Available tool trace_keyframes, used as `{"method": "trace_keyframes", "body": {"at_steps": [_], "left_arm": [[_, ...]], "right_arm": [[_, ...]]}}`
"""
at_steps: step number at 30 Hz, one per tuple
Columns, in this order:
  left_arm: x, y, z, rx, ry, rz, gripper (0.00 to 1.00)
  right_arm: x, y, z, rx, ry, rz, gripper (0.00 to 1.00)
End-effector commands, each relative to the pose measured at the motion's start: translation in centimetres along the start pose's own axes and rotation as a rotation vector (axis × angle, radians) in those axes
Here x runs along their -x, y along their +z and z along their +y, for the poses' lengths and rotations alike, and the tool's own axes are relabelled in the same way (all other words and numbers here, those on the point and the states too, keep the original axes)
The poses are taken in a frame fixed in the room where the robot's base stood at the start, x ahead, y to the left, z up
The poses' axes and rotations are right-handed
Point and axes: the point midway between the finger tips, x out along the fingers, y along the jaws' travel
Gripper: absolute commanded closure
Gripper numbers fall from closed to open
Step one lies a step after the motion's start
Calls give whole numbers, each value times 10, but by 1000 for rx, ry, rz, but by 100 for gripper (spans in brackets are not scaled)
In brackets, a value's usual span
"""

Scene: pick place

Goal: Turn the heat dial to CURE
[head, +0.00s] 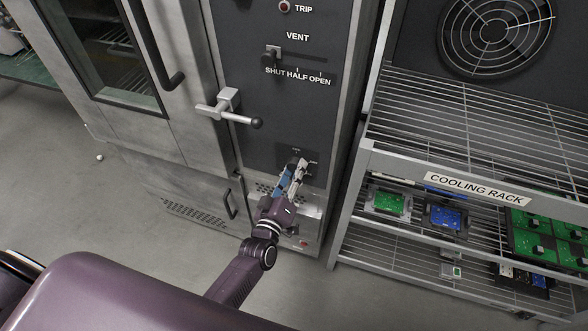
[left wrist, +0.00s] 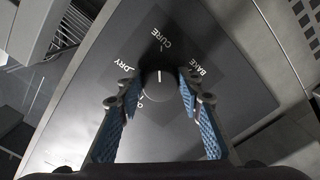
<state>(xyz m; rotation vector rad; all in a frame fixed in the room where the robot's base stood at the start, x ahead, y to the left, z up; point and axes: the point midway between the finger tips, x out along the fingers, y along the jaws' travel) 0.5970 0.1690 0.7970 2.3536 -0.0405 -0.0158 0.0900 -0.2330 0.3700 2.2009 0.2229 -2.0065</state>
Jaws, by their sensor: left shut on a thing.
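The heat dial (left wrist: 158,88) is a dark round knob with a white pointer line, on a dark panel in the left wrist view. The pointer line points up in the picture, toward the CURE label (left wrist: 161,40). The DRY label (left wrist: 122,66) lies to the left and the BAKE label (left wrist: 196,62) to the right. A lower-left label is partly hidden by a finger. My left gripper (left wrist: 157,86) has its blue-padded fingers on both sides of the dial, shut on it. In the head view the left gripper (head: 297,168) covers the dial low on the oven front.
Above the dial are a lever handle (head: 230,106) with a black knob and the vent slider (head: 273,53). The oven door (head: 110,50) is on the left. A cooling rack (head: 365,160) with circuit boards stands close on the right. Open floor lies at lower left.

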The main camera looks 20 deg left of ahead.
Motion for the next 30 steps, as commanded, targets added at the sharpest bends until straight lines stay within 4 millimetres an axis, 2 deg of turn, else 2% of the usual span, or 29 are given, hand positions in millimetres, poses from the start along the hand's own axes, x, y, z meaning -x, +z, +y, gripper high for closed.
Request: {"method": "trace_keyframes", "body": {"at_steps": [9, 22, 23, 27, 30], "left_arm": [[0, 1, -1, -83, -2, -3, 90], [1, 2, -1, -90, -2, -4, 90], [1, 2, -1, -90, -2, -4, 65], [0, 1, -1, -90, -2, -3, 50], [0, 1, -1, -89, -1, -2, 49]], "right_arm": [[2, 0, 2, 0, 2, -1, 63], [2, 1, 3, 0, 3, -1, 63], [2, 1, 3, 0, 3, -1, 63], [2, 1, 3, 0, 3, -1, 63], [2, 1, 3, 0, 3, -1, 63]]}}
